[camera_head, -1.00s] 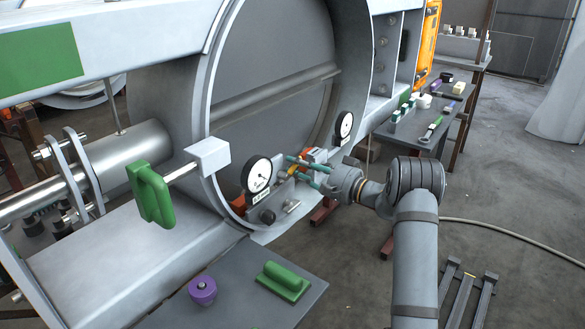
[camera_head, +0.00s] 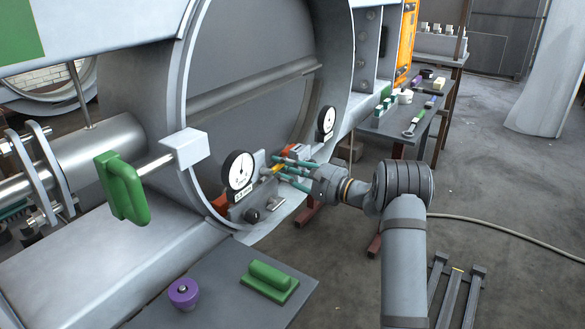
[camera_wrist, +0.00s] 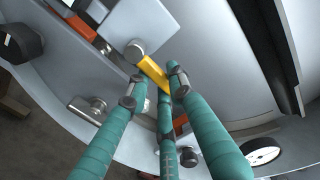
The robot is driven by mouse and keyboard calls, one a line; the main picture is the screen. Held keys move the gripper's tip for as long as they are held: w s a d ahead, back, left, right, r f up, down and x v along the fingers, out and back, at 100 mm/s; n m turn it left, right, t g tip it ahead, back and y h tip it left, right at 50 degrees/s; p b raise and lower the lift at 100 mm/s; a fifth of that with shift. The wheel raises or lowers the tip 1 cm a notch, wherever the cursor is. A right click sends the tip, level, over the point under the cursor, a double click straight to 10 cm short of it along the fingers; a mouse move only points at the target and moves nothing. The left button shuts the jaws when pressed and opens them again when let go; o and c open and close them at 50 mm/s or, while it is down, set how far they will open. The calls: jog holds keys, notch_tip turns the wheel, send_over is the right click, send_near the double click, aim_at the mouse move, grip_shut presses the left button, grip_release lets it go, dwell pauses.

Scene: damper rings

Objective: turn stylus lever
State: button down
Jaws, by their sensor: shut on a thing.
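A yellow lever (camera_wrist: 152,74) runs from a round metal pivot on a pale plate. In the wrist view its free end lies between the teal fingers of my gripper (camera_wrist: 160,88), which is shut on it. In the head view the small yellow lever (camera_head: 279,168) shows at the tips of my gripper (camera_head: 282,169), inside the lower rim of the big grey ring. The fingers partly hide the lever's end.
Two white dial gauges, one near (camera_head: 239,171) and one farther (camera_head: 327,120), flank the lever. A green handle (camera_head: 122,187) juts out at left. A table (camera_head: 225,283) in front bears a purple knob (camera_head: 183,293) and a green block (camera_head: 269,279).

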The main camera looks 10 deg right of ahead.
jog(key=shift+f, duration=0.1)
jog(key=c, duration=1.8)
grip_release()
jog(key=shift+o, duration=0.2)
jog(key=v, duration=1.2)
